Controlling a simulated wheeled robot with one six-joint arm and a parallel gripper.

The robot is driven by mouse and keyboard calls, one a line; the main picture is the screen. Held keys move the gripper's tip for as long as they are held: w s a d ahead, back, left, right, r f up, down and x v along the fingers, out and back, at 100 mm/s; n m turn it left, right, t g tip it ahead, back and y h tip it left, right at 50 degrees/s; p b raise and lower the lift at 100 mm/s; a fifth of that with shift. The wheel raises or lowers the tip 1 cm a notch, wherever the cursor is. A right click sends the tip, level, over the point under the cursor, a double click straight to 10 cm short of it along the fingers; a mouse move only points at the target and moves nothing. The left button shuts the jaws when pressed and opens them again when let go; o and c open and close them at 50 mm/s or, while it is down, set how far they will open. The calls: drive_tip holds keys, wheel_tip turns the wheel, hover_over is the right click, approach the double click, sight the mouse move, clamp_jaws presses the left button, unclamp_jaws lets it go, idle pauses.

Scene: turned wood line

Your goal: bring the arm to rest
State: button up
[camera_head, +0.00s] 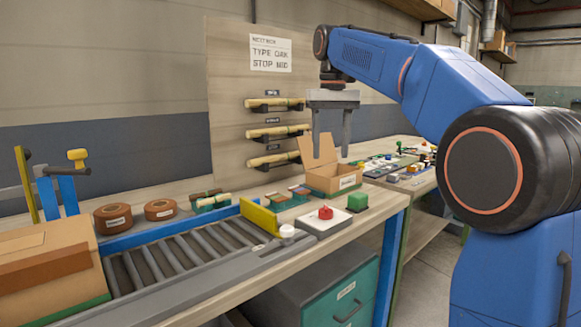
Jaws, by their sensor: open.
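My blue arm reaches in from the right side of the head view, raised above the bench. My gripper (332,148) hangs from its end with two grey fingers pointing down. The fingers are apart and nothing shows between them. They hang in front of the back board and appear above or just behind the open cardboard box (333,180); the exact gap cannot be told.
A roller conveyor (190,257) with a yellow stop (259,216) runs along the bench. A closed carton (50,268) is at left. A red button (325,212) and a green block (357,201) are near the front edge. Turned wood pieces (277,132) hang on the board (228,110).

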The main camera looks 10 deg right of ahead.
drive_tip(key=s+d+f+t, duration=0.2)
drive_tip(key=s+d+f, duration=0.1)
drive_tip(key=s+f, duration=1.4)
drive_tip(key=s+d+f+t, duration=0.2)
drive_tip(key=s+d+f, duration=0.1)
drive_tip(key=s+f, duration=1.3)
drive_tip(key=shift+s+d+f+t, duration=0.3)
drive_tip(key=shift+s+d+f, duration=0.05)
drive_tip(key=shift+s+d, duration=0.05)
